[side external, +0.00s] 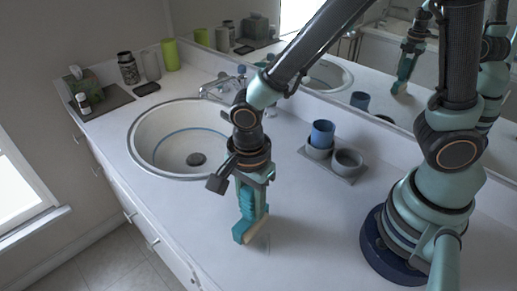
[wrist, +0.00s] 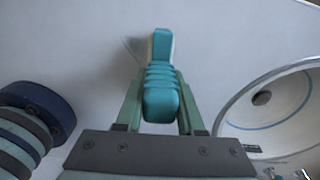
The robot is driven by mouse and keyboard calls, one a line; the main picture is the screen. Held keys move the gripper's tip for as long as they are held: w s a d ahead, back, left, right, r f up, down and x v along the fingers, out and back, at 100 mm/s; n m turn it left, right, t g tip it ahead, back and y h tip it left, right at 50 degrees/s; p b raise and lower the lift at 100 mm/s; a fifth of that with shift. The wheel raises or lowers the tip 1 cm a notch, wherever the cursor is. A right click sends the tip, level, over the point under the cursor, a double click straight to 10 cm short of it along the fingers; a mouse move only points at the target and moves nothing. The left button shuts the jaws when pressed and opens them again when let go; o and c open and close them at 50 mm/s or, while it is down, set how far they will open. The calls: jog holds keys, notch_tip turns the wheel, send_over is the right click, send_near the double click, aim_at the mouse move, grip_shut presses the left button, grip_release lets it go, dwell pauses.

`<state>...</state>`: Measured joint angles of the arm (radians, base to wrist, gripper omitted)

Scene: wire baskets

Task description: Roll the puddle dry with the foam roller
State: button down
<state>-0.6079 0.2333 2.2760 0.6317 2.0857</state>
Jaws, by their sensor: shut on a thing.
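My gripper (side external: 252,190) points down over the white counter, to the right of the sink, and is shut on a teal tool (side external: 244,232) with a ribbed handle. In the wrist view my gripper (wrist: 160,84) has its two green fingers on either side of the teal handle (wrist: 162,104). The tool's far end has a pale strip along one side, close to or touching the counter; I cannot tell which. I cannot make out a foam cylinder on it. No puddle stands out clearly; a faint mark shows on the counter beside the tool's end in the wrist view.
The round sink (side external: 150,150) lies left of my gripper, with a faucet (side external: 222,88) behind it. A tray (side external: 341,172) with a blue cup (side external: 322,133) and grey cups stands to the right. A mirror runs along the back. The front counter is clear.

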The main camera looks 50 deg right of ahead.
jog(key=shift+s, duration=1.65)
jog(key=shift+s, duration=0.1)
jog(key=shift+s, duration=1.9)
jog(key=shift+w, duration=2.05)
jog(key=shift+w, duration=1.95)
jog(key=shift+s, duration=2)
